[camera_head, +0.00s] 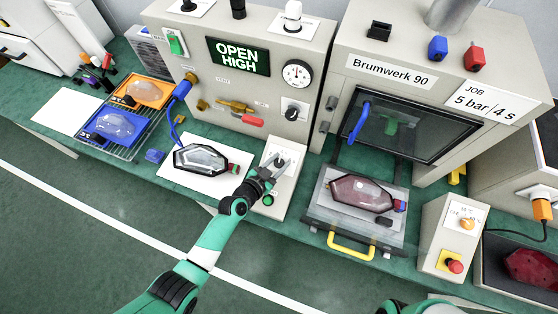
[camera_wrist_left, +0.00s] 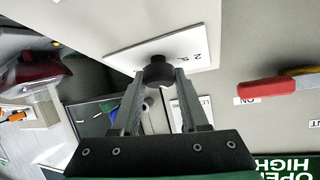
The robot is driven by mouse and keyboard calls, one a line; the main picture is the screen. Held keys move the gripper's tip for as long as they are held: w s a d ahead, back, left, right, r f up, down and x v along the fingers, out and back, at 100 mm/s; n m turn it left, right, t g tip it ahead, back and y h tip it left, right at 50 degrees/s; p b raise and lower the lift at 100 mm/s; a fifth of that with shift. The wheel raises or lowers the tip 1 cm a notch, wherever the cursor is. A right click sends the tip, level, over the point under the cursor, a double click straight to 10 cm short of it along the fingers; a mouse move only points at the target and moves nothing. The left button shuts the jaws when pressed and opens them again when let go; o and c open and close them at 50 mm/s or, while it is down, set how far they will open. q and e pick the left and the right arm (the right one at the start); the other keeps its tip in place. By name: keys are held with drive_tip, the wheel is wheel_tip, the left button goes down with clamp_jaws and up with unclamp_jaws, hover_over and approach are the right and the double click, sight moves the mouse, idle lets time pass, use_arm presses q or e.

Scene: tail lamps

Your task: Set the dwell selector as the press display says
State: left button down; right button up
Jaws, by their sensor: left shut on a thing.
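The dwell selector is a black knob (camera_wrist_left: 158,72) on a white plate (camera_wrist_left: 195,35) in the left wrist view. A printed "2 s" mark shows beside it; its pointer direction is not clear. My left gripper (camera_wrist_left: 157,82) is shut on the knob, one finger on each side. In the head view my left gripper (camera_head: 268,174) covers part of the knob on the sloped white panel (camera_head: 292,158). The green display (camera_head: 238,57) reads "OPEN HIGH". A white sign (camera_head: 488,100) on the press reads "JOB 5 bar / 4 s". My right gripper is out of view.
A red-handled lever (camera_head: 253,121) and a gauge (camera_head: 297,73) are on the console above. A clear lamp (camera_head: 200,158) lies left of my left gripper. A red lamp (camera_head: 362,193) sits on the press tray (camera_head: 320,212) at right. A green button (camera_head: 268,200) is close below.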

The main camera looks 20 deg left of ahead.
use_arm(q)
drive_tip(key=n+y+p, duration=0.1)
drive_tip(key=p, duration=0.1)
drive_tip(key=n+y+p, duration=0.1)
drive_tip(key=n+p, duration=0.1)
drive_tip(key=p, duration=0.1)
drive_tip(key=shift+d+r, duration=0.1)
drive_tip(key=shift+r, duration=0.15)
drive_tip(key=shift+n+y, duration=0.5)
drive_tip(key=shift+n, duration=0.1)
drive_tip(key=n+y, duration=0.2)
drive_tip(key=n, duration=0.1)
drive_tip(key=shift+f, duration=0.3)
drive_tip(key=shift+n+g+y+b, duration=0.9)
drive_tip(key=shift+n+y+b, duration=0.85)
drive_tip(key=shift+n, duration=1.05)
drive_tip(key=shift+y, duration=0.25)
drive_tip(key=shift+c, duration=2.1)
unclamp_jaws()
drive_tip(key=shift+s+r, duration=0.1)
